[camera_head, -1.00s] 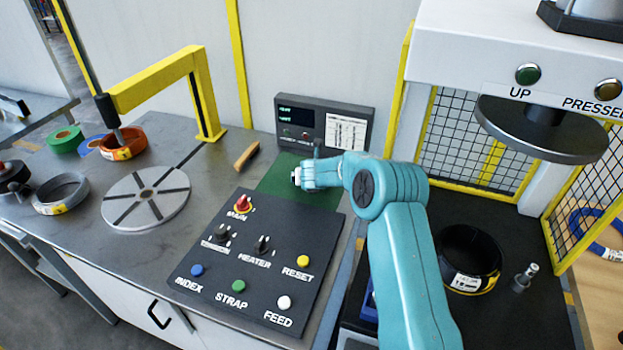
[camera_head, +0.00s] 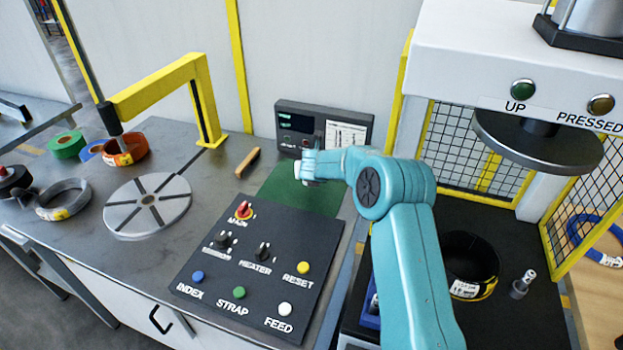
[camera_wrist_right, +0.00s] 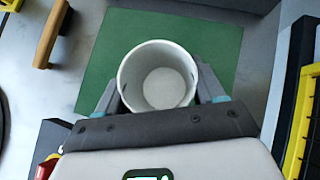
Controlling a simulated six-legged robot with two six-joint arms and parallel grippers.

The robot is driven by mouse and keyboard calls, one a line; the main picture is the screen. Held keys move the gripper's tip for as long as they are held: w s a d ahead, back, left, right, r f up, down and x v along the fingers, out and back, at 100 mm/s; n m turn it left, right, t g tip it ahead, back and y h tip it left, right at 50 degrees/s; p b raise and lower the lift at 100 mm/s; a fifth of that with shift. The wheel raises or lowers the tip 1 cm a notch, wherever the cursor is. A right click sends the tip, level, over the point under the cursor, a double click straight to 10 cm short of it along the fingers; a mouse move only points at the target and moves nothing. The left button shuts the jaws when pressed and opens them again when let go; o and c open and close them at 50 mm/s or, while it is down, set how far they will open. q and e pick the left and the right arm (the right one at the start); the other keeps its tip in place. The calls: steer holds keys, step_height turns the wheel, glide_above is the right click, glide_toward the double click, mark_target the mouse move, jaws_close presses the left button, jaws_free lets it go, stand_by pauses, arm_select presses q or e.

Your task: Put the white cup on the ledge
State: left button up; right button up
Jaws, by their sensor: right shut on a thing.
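The white cup (camera_wrist_right: 157,78) stands with its open mouth facing the camera in the right wrist view, and it looks empty. My right gripper (camera_wrist_right: 158,92) is shut on it, with one finger on each side. In the head view my right gripper (camera_head: 306,167) is over the far part of the green mat (camera_head: 285,190), and a small white part at its tip is the cup, mostly hidden. I cannot tell the gap between cup and mat. My left gripper is not in view. No ledge can be made out with certainty.
A dark display box (camera_head: 322,130) stands just behind the gripper. The button panel (camera_head: 262,262) lies in front of the mat. A wooden-handled tool (camera_head: 247,162) lies to the left. The press (camera_head: 535,140) with a black coil (camera_head: 470,268) is on the right.

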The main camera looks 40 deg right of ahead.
step_height(320, 180, up, 15)
steer(key=p, duration=0.3)
steer(key=shift+p, duration=0.3)
